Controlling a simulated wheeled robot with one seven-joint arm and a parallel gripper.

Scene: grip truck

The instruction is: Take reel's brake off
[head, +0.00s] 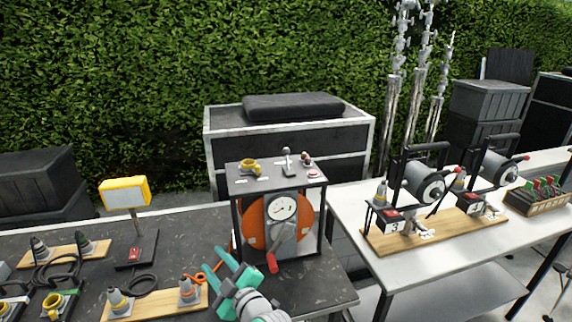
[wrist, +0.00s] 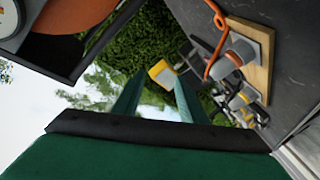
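The reel (head: 250,229) is an orange disc in a black frame on the dark table, with a round dial (head: 281,207) on its front. A crank with a red handle (head: 272,263) hangs low at the front. The frame's top plate (head: 262,182) carries a yellow ring-shaped part (head: 249,167), an upright grey lever (head: 287,161) and a small red-topped part (head: 313,173). I cannot tell which part is the brake. My teal gripper (head: 232,274) is open and empty, in front and left of the reel. The wrist view shows its fingers (wrist: 157,100) apart, with part of the orange reel (wrist: 70,14) at upper left.
A yellow lamp (head: 125,191) on a stand and boards with plugs and cables (head: 150,303) are left on the dark table. A white table (head: 345,210) at right holds two smaller reels (head: 424,183) on a wooden board. A dark case (head: 228,121) stands behind.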

